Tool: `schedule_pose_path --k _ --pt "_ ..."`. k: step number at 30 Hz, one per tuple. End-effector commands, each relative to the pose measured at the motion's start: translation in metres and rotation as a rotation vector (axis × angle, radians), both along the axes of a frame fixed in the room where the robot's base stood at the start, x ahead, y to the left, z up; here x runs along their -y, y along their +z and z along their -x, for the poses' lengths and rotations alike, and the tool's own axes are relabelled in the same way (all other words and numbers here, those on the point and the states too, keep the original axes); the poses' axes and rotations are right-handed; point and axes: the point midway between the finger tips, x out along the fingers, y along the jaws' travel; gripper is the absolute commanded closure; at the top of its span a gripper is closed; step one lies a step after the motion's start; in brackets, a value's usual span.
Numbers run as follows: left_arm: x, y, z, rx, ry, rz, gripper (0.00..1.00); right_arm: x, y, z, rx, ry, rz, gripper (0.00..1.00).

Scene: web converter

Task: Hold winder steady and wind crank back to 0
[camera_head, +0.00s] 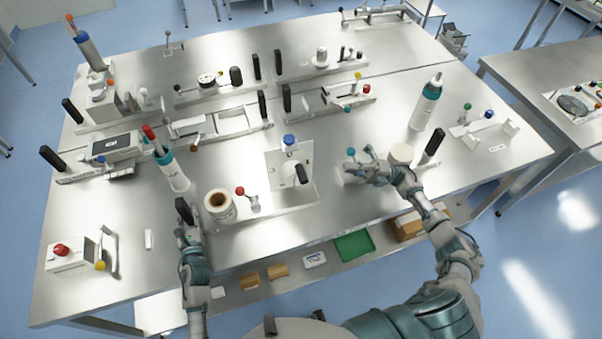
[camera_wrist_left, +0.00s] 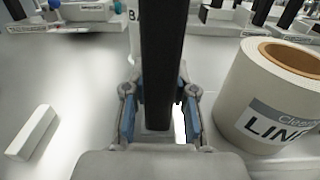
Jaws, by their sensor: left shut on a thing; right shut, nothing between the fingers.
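The winder is a long metal base with a liner roll (camera_head: 220,206) at its left and an upright white plate (camera_head: 275,160) with a black crank-like grip (camera_head: 302,174) in the middle. My left gripper (camera_head: 184,228) is shut on the black upright handle (camera_head: 183,210) at the base's left end; the handle (camera_wrist_left: 163,60) also stands between the fingers in the left wrist view, with the liner roll (camera_wrist_left: 270,95) beside it. My right gripper (camera_head: 360,165) is shut and empty, right of the plate, near a teal knob (camera_head: 349,138). Any scale reading is too small to read.
A second pale roll (camera_head: 400,153) and black handle (camera_head: 435,143) stand right of my right gripper. A teal-white bottle (camera_head: 172,172) stands behind the left handle. A small white block (camera_head: 148,240) lies left of my left gripper. The front left table has bare room.

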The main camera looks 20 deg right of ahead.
Motion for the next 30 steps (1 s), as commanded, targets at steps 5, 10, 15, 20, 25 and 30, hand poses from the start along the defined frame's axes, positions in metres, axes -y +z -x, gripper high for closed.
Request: schedule_pose_path --k 5,10,15,20,25,30 --pt "0.001 0.002 0.0 0.004 -0.003 0.0 1.0 0.028 -0.027 -0.001 -0.062 0.064 0.163 1.0" --pt "0.0 0.002 0.0 0.005 -0.003 0.001 1.0 0.028 -0.034 0.0 -0.091 0.087 0.215 1.0" --pt "0.0 0.003 0.0 0.006 -0.003 0.001 1.0 0.003 -0.027 0.0 -0.091 0.091 0.215 1.0" --pt "0.0 0.003 0.0 0.007 -0.003 0.001 1.0 -0.031 -0.017 -0.002 -0.089 0.089 0.214 1.0" --pt "0.0 0.003 0.0 0.007 -0.003 0.001 1.0 -0.065 -0.007 -0.003 -0.089 0.089 0.214 1.0" --pt "0.0 0.004 0.0 0.008 -0.002 0.001 1.0 -0.088 0.001 -0.004 -0.09 0.088 0.213 1.0"
